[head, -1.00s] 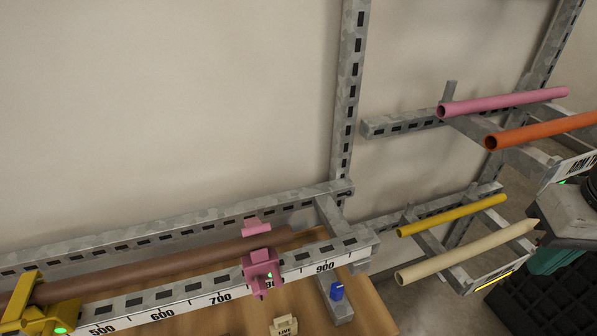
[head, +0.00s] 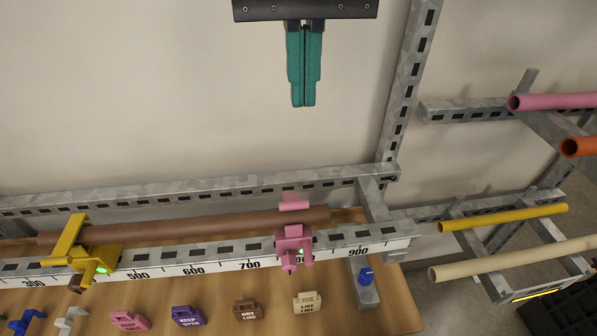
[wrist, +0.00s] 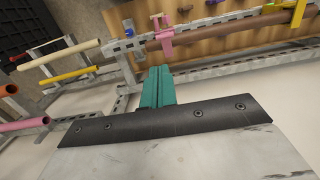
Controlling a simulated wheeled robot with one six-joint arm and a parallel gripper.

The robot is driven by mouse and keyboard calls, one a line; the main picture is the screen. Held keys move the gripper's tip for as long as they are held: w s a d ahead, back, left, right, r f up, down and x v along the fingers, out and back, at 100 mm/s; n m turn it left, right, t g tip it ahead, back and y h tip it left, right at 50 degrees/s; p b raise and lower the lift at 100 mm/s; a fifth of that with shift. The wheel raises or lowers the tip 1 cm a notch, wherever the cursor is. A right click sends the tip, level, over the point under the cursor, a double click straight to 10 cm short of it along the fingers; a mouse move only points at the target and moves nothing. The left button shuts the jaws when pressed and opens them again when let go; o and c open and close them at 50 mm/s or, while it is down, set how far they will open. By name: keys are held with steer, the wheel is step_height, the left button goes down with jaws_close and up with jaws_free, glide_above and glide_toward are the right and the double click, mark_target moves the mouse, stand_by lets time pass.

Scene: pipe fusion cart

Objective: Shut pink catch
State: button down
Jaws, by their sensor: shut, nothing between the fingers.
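Whether the catch is latched I cannot tell. The pink catch (wrist: 161,40) also shows in the wrist view, beyond my fingertips. My gripper (head: 303,100) has teal fingers pressed together, empty, pointing down in front of the wall, above the pink catch in the picture. The fingers also show in the wrist view (wrist: 158,78).
A yellow catch (head: 92,259) with a green light holds the pipe's left end. Labelled tags, including a purple one (head: 188,315), lie on the wooden board. A blue part (head: 366,275) sits right of the catch. A rack with coloured pipes (head: 505,217) stands at right.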

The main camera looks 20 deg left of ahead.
steer(key=a, duration=0.1)
glide_toward(295, 200)
steer(key=f, duration=0.1)
steer(key=s+f, duration=0.1)
steer(key=f, duration=0.1)
steer(key=s+f, duration=0.1)
steer(key=f, duration=0.1)
steer(key=shift+d+f, duration=0.25)
steer(key=shift+s+d+f+t+y, duration=0.4)
steer(key=shift+s+f+t, duration=0.1)
steer(key=shift+s+t, duration=0.25)
steer(key=shift+t+y, duration=0.3)
steer(key=shift+t, duration=0.25)
steer(key=shift+s+d+f, duration=0.25)
steer(key=shift+s+f, duration=0.2)
steer(key=shift+f, duration=0.3)
steer(key=shift+s+d+f, duration=0.25)
steer(key=shift+s+f, duration=0.15)
steer(key=shift+f, duration=0.3)
steer(key=shift+s+d+f, duration=0.25)
steer(key=shift+s+f, duration=0.2)
steer(key=shift+f, duration=0.3)
